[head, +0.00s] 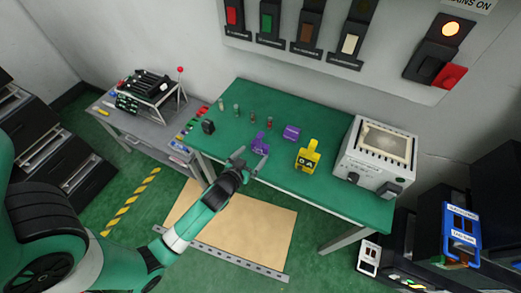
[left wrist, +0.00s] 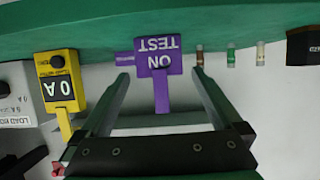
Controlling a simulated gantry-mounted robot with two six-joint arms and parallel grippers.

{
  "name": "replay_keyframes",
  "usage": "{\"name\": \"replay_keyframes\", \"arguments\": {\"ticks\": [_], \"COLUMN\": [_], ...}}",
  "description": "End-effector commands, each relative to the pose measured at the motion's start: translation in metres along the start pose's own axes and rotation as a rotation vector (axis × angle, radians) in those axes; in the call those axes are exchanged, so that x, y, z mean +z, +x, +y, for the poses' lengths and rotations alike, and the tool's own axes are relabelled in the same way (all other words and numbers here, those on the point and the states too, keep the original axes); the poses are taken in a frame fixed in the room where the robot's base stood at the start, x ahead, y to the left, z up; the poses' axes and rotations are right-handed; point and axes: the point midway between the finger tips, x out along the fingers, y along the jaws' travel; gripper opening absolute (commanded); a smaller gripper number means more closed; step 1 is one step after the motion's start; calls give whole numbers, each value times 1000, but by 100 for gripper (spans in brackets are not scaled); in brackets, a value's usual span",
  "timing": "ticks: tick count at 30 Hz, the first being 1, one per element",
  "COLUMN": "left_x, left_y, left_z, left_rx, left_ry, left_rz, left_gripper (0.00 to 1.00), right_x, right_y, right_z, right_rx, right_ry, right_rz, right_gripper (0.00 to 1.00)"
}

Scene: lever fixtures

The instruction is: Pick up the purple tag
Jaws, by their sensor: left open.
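In the left wrist view the purple tag (left wrist: 158,56) appears upside down with white lettering "ON TEST". Its narrower purple part (left wrist: 161,92) extends toward my gripper. My left gripper (head: 252,157) is open at the table's front edge, just short of the tag. In the left wrist view its two fingers (left wrist: 160,75) appear on either side of the tag, with nothing held. My right gripper is not in view.
A flat purple block (head: 291,132) lies behind and right of the tag. Several small cylinders and a black block (head: 208,127) are to the left. Switches hang on the wall panel (head: 390,65).

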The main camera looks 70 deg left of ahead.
Motion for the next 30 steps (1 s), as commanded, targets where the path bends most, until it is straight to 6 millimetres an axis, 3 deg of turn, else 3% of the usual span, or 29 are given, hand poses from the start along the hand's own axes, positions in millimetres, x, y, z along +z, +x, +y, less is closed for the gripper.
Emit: {"name": "replay_keyframes", "arguments": {"ticks": [4, 13, 21, 29, 30], "left_x": [1, 1, 3, 2, 2], "left_y": [30, 47, 90, 92, 92], "left_z": [0, 0, 1, 1, 1], "left_rx": [0, 1, 0, 1, 1], "left_ry": [-1, -1, 0, 0, 0], "left_rz": [2, 2, 2, 2, 2], "left_gripper": [100, 100, 100, 100, 93], "right_x": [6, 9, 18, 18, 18], "right_y": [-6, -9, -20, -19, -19], "right_z": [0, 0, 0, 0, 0], "right_rx": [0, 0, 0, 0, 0], "right_ry": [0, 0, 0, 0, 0], "right_rz": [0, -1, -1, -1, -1], "right_gripper": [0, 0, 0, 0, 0]}}
